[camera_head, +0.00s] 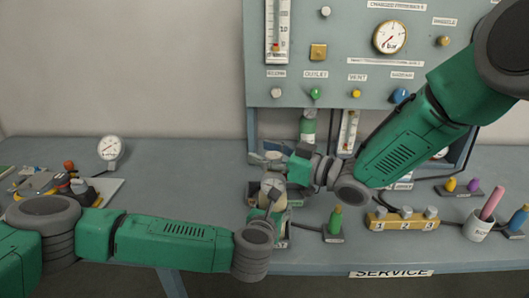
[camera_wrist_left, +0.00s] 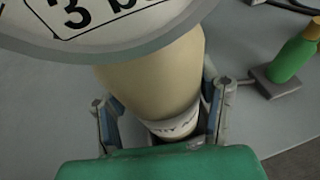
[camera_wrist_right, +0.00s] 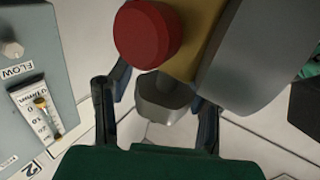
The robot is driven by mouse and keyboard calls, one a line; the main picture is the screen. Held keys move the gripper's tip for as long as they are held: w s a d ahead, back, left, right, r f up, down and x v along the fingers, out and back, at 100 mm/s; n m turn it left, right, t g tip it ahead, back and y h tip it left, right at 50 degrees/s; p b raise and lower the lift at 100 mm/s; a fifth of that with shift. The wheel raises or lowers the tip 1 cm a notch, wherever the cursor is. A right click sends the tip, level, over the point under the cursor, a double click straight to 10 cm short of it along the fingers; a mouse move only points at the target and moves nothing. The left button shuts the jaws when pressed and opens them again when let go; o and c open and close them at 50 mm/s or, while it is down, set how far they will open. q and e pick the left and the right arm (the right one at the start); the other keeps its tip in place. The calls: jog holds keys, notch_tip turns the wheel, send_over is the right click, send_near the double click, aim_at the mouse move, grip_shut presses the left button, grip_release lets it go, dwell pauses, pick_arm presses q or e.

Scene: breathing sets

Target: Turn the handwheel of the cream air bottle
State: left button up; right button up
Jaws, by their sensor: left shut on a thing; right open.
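The cream air bottle (camera_wrist_left: 150,75) stands upright in the left wrist view, with a white label low on it. A round gauge (camera_wrist_left: 105,20) sits above it and covers its top. My left gripper (camera_wrist_left: 160,118) is shut on the bottle, a finger on each side. In the head view my wrist and the gauge (camera_head: 272,187) hide most of the bottle. In the right wrist view a red round knob (camera_wrist_right: 147,35), apparently the handwheel, sits on a brass body. My right gripper (camera_wrist_right: 155,105) is open, its fingers either side of a grey blocky part below the knob; contact is unclear.
A green bottle (camera_head: 335,220) stands close on the right. Beyond it are a yellow numbered block (camera_head: 402,222) and a white cup (camera_head: 477,226). A grey gauge panel (camera_head: 345,85) rises behind.

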grip_shut()
jog(key=shift+w+d, duration=0.1)
jog(key=shift+w+d+m+t+h, duration=0.15)
jog(key=shift+d+m+t+h, duration=0.05)
jog(key=shift+m+t+h, duration=1.5)
jog(key=shift+w+d+m+t+h, duration=0.2)
jog(key=shift+m+t+h, duration=1.05)
jog(key=shift+h, duration=0.85)
jog(key=shift+w+d+m+t+h, duration=0.1)
jog(key=shift+d+m+t+h, duration=0.15)
jog(key=shift+m+t+h, duration=1.35)
jog(key=shift+h, duration=0.5)
jog(key=shift+g, duration=0.25)
jog(key=shift+o, duration=1.6)
grip_release()
jog(key=shift+d, duration=0.1)
